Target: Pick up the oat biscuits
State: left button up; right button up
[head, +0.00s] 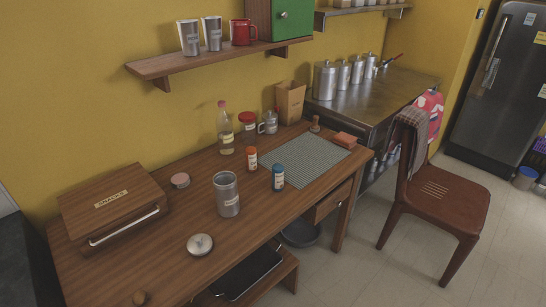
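I cannot make out any oat biscuits in the head view. An open steel canister (228,197) with a pale label stands upright on the wooden table; what is inside it is too small to tell. A round steel lid (200,245) with a knob lies on the table in front of it. A closed wooden box (115,205) marked "SNACKS" with a metal handle sits at the table's left; its inside is hidden. Neither of my grippers is in view.
Two small bottles, orange-capped (251,159) and blue-capped (278,178), stand right of the canister. Behind are a glass bottle (225,130), a red-lidded jar (248,122) and a paper bag (290,102). Closed canisters (325,82) stand on the steel counter. A chair (430,195) stands right.

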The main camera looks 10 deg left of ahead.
aim_at(251, 154)
jog(key=z, duration=0.9)
jog(key=i, duration=2.8)
jog(key=u, duration=4.25)
